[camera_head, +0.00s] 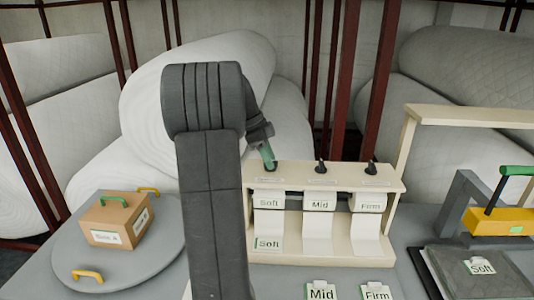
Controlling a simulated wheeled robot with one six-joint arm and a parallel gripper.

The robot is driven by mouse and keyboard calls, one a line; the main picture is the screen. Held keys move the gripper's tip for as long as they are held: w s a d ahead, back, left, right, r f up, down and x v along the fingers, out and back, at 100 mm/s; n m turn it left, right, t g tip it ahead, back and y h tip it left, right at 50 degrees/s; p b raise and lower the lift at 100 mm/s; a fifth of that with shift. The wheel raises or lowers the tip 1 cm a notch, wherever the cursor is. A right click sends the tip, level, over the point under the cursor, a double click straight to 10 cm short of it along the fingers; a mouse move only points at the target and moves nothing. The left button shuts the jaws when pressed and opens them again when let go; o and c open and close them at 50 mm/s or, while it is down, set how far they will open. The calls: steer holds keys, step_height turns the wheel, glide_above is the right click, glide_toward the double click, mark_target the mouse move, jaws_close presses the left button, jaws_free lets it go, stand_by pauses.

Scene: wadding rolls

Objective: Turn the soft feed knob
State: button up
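A cream dispenser (399,215) stands on the table with Soft, Mid and Firm labels along its front. The soft feed knob (271,167) is the left one of three dark knobs on its top ledge. My gripper (269,157) points down at the soft knob, its greenish tip at or just over it. I cannot tell whether it touches the knob or whether its fingers are open or shut. The mid knob (320,166) and the firm knob (371,168) stand free to the right. My arm hides the area left of the dispenser.
A Soft card (268,243) sits in the dispenser's lower left bay. Mid (321,291) and Firm (376,291) cards lie in front. A brown box (118,221) rests on a round grey plate (150,267) at left. A yellow-and-green-handled tool (500,221) and a dark pad (484,272) are at right.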

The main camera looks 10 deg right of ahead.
steer(key=v, duration=1.4)
steer(key=shift+w+f, duration=0.1)
steer(key=shift+f, duration=0.05)
steer(key=x, duration=1.3)
steer(key=shift+d+f, duration=0.2)
steer(key=shift+f, duration=0.15)
